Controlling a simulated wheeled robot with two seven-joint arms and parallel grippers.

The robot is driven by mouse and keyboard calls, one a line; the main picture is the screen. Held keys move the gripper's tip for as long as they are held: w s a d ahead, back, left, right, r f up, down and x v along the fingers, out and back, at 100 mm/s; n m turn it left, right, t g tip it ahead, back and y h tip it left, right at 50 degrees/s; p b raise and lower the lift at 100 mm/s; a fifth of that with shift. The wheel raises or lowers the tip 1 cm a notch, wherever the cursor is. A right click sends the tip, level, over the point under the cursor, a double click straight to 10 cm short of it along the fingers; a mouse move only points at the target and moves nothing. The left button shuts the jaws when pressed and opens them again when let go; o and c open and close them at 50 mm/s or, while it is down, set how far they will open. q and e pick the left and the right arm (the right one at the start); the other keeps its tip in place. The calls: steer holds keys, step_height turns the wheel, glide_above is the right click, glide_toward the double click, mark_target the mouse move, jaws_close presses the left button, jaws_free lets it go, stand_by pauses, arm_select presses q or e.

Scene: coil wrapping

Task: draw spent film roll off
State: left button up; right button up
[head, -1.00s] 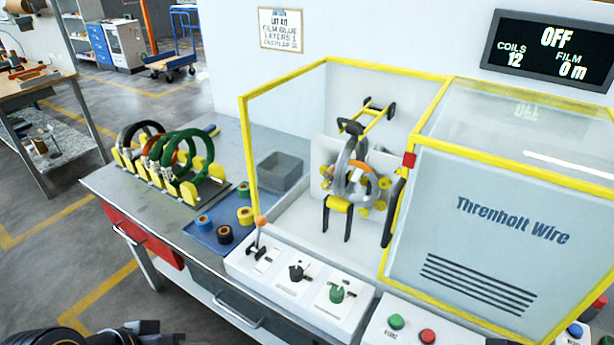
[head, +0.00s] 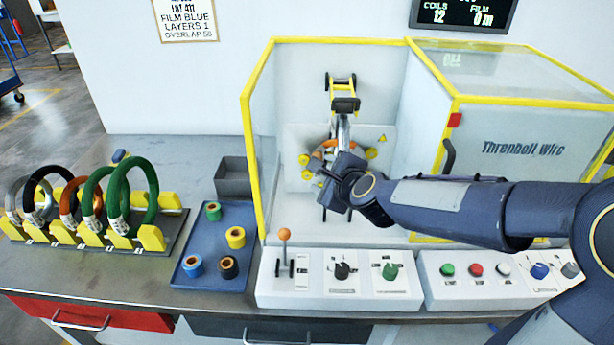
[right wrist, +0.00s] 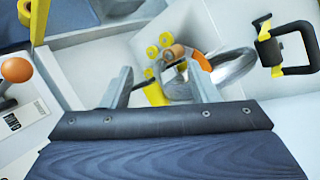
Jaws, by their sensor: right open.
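A small brown roll (right wrist: 174,53), which looks like a bare core, sits inside the wrapping machine among yellow rollers (right wrist: 152,52). Beside it in the right wrist view is a silver coil (right wrist: 235,70) with an orange part (right wrist: 201,61). In the head view the coil (head: 343,130) stands upright in the machine, its lower part hidden by my arm. My right gripper (right wrist: 160,82) is open and empty, its two fingers pointing toward the brown roll and apart from it. In the head view the right gripper (head: 338,182) is inside the machine's open front. My left gripper is out of view.
A blue tray (head: 211,240) holds green, yellow, blue and black-wrapped film rolls. A grey bin (head: 233,180) stands behind it. A rack (head: 180,225) of coils is at left. The yellow frame (head: 254,150) and control panel (head: 315,290) border the opening. The display (head: 462,14) reads 12 coils, film 0 m.

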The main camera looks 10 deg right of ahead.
steer(key=w+f+m+h, duration=0.2)
steer(key=w+m, duration=0.2)
steer(key=w, duration=0.1)
steer(key=w+d+f+m+t+h, duration=0.1)
steer(key=w+f+m+h, duration=0.2)
steer(key=w+m, duration=0.2)
steer(key=w+d+f+m+h+p, duration=0.1)
steer(key=w+f+m+h, duration=0.1)
steer(key=w+m+h, duration=0.1)
steer(key=shift+w+f+m+t, duration=0.15)
steer(key=shift+w+m+t, duration=0.15)
steer(key=shift+w+m, duration=0.65)
steer(key=shift+w+n, duration=0.2)
steer(key=shift+n, duration=0.05)
jaws_close()
steer(key=s+a+b, duration=0.2)
steer(key=s+b, duration=0.2)
steer(key=s, duration=0.3)
stand_by(0.4)
